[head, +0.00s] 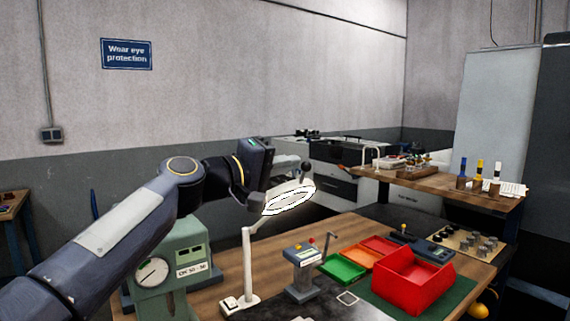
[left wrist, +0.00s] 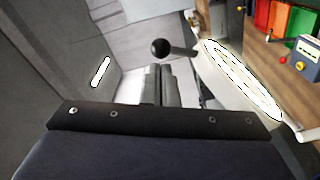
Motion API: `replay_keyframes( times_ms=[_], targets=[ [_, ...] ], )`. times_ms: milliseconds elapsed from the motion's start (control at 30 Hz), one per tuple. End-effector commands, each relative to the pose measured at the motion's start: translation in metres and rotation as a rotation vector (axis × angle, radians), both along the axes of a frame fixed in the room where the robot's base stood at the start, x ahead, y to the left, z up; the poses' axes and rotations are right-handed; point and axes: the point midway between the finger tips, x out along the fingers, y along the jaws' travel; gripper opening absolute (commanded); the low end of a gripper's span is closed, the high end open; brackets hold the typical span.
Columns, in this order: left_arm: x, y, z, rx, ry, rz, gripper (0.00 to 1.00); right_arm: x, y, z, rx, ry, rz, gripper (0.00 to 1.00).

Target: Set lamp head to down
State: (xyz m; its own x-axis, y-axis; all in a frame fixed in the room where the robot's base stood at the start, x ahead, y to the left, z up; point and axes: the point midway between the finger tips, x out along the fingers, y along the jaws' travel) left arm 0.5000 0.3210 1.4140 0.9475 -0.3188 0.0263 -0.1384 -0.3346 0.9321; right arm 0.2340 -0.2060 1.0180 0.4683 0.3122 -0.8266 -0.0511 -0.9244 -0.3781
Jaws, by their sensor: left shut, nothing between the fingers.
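The lamp stands on the wooden bench, with a white base (head: 239,303), an upright post and an arm. Its lamp head (head: 288,198) is a bright white oval ring, tilted, at the arm's upper end. The lamp head also shows in the left wrist view (left wrist: 243,80) at the right. A dark ball knob (head: 306,167) on a short rod sticks up from the head; the knob (left wrist: 160,47) is just beyond my fingertips in the left wrist view. My left gripper (head: 291,160) is shut and empty, close to the knob; I cannot tell whether they touch. My right gripper is out of view.
A green machine with a dial (head: 153,272) stands below my left arm. A red bin (head: 412,283), green tray (head: 342,268) and orange tray (head: 378,246) are right of the lamp. A small grey lever device (head: 302,275) stands between. The air above the trays is free.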

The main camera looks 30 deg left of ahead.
Motion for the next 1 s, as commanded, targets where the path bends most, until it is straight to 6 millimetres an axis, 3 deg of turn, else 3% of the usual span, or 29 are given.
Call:
replay_keyframes(
  times_ms=[267,600,1000],
  targets=[
    [-0.01,-0.022,-0.036,0.09,-0.039,-0.003,0.0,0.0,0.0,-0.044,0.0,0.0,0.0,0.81],
    [-0.027,-0.066,-0.115,0.327,-0.137,-0.003,0.0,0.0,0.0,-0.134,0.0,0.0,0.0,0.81],
    [-0.037,-0.09,-0.192,0.56,-0.233,-0.002,0.0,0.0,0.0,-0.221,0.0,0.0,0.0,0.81]
  ],
)
